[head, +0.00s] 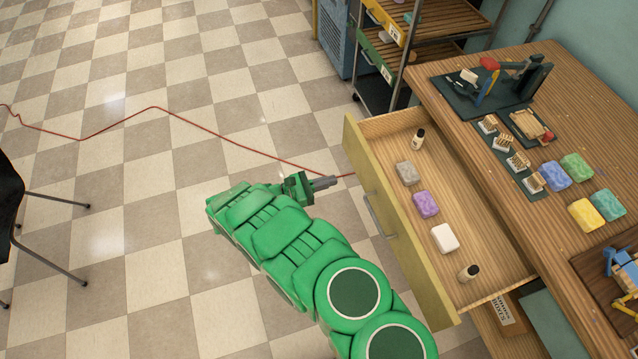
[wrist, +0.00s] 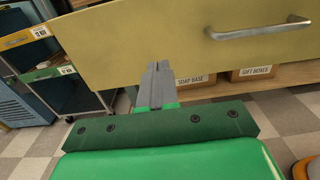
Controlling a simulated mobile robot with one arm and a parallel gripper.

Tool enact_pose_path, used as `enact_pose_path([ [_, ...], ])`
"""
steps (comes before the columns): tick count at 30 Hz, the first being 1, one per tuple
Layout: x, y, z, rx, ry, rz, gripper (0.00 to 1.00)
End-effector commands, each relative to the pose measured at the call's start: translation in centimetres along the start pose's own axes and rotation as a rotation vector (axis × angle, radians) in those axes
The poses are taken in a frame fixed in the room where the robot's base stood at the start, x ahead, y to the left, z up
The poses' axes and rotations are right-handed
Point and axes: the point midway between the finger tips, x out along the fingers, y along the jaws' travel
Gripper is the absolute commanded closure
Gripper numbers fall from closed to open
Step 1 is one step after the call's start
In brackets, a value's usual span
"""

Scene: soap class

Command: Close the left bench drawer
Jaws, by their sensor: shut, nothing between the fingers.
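The bench drawer (head: 396,225) is pulled well out from the wooden workbench (head: 470,120), with a yellow front and a metal bar handle (head: 377,215). The yellow front (wrist: 150,40) fills the top of the wrist view, with the handle (wrist: 258,28) at upper right. My gripper (head: 335,181) is shut and empty, its fingertips close to the outside of the front, near its far end and away from the handle. In the wrist view the shut fingers (wrist: 158,70) point at the front's lower edge. I cannot tell whether they touch it.
A shelf cart (head: 400,50) stands beyond the bench. A black chair (head: 25,200) is at far left, and a red cable (head: 190,122) runs over the tiled floor. Boxes (wrist: 252,72) sit on a lower shelf under the drawer.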

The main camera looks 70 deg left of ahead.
Motion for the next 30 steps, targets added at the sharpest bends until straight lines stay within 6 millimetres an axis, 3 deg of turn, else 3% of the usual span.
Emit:
enact_pose_path([
  [15, 6.8, -0.1, -0.1, -0.003, -0.002, -0.001, 1.0],
  [22, 8.4, -0.1, -0.1, -0.003, 0.0, 0.0, 1.0],
  [30, 8.9, -0.1, -0.1, -0.002, 0.0, 0.001, 1.0],
])
